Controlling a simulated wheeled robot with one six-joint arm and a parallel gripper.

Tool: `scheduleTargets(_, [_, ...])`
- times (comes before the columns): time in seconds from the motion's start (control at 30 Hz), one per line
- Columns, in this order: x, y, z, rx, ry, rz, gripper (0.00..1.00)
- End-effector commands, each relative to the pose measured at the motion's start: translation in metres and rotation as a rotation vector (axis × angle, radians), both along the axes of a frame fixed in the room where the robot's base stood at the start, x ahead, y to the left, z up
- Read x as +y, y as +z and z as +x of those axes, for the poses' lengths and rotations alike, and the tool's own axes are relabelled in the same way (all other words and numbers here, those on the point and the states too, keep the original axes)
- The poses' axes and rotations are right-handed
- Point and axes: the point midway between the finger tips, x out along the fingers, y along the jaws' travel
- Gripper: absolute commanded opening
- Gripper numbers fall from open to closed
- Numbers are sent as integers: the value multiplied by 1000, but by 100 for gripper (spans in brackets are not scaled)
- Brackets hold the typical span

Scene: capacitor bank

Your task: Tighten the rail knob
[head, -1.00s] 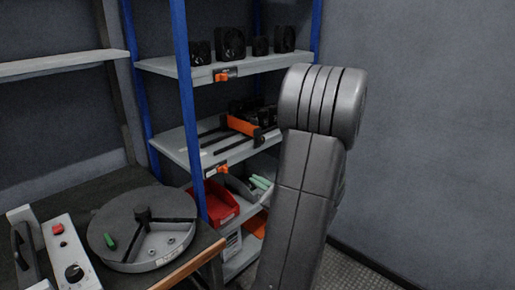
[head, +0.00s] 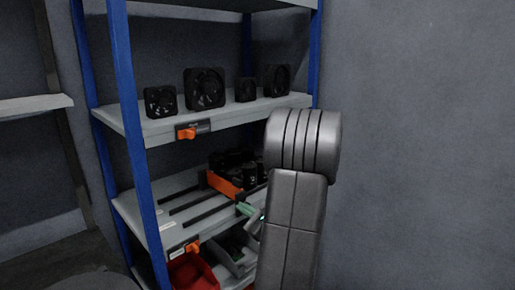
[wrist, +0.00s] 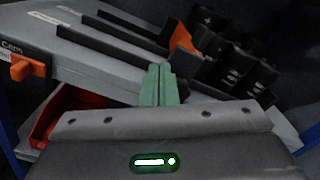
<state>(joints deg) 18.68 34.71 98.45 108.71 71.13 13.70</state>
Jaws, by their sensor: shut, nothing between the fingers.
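An orange knob (head: 192,246) sits on the front edge of the middle shelf, beside a small label. It also shows at the left of the wrist view (wrist: 28,68). A second orange knob (head: 186,133) is on the upper shelf's front edge. My gripper (wrist: 160,72) is shut and empty, its green fingers pressed together. In the wrist view it is right of the nearer knob, apart from it, in front of the middle shelf. In the head view my arm partly hides the gripper (head: 248,210).
Black fans (head: 205,88) stand above. A red bin (head: 190,272) is below. A blue post (head: 135,150) stands left of the knobs.

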Motion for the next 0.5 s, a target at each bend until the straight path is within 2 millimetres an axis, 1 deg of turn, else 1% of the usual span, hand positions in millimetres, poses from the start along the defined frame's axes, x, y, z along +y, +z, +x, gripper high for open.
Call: scheduleTargets(0.5, [-3, -4, 3, 1, -1, -1, 0])
